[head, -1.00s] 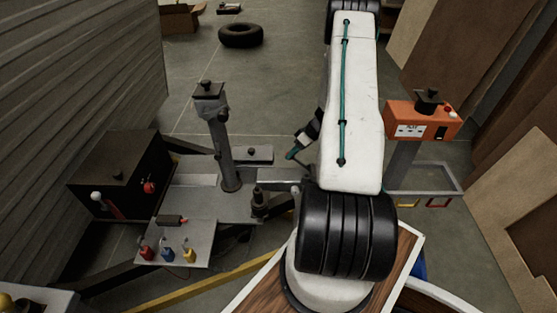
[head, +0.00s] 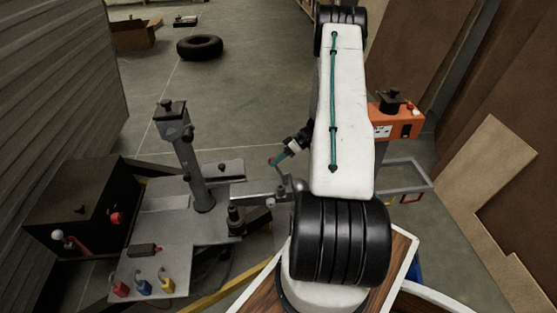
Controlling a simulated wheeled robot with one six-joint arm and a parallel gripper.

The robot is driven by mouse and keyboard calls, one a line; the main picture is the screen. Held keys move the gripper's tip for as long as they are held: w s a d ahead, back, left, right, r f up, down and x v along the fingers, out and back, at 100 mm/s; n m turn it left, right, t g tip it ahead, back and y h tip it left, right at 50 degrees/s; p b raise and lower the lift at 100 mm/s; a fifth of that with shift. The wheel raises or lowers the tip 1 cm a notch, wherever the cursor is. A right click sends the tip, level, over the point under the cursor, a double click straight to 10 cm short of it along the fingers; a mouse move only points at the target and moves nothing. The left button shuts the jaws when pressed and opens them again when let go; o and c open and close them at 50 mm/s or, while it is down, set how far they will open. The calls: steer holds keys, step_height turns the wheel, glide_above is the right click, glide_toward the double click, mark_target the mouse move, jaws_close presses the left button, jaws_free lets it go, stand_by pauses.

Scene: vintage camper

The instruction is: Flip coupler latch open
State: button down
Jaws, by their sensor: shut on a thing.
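The coupler (head: 268,193) is a grey metal piece on the trailer tongue, left of my arm in the head view. A thin grey coupler latch (head: 281,176) rises from it, tilted, with a small reddish spot near its upper end. My gripper (head: 275,162), with teal parts below a dark wrist, is shut on the latch's upper end. The fingertips are small here, and their exact grip is hard to make out. My large white arm link hides what lies right of the latch.
A grey jack post (head: 190,165) stands on the tongue plate. A black box (head: 82,208) and coloured plugs (head: 142,285) are at left. An orange unit (head: 400,122) on a stand is at right. A tire (head: 200,47) lies on open floor behind.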

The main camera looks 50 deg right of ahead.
steer(key=shift+d+f, duration=0.15)
steer(key=shift+d, duration=0.1)
steer(key=c, duration=1)
jaws_free()
steer(key=shift+d+f, duration=0.1)
steer(key=v, duration=0.7)
steer(key=shift+s+r, duration=0.2)
steer(key=shift+r, duration=0.15)
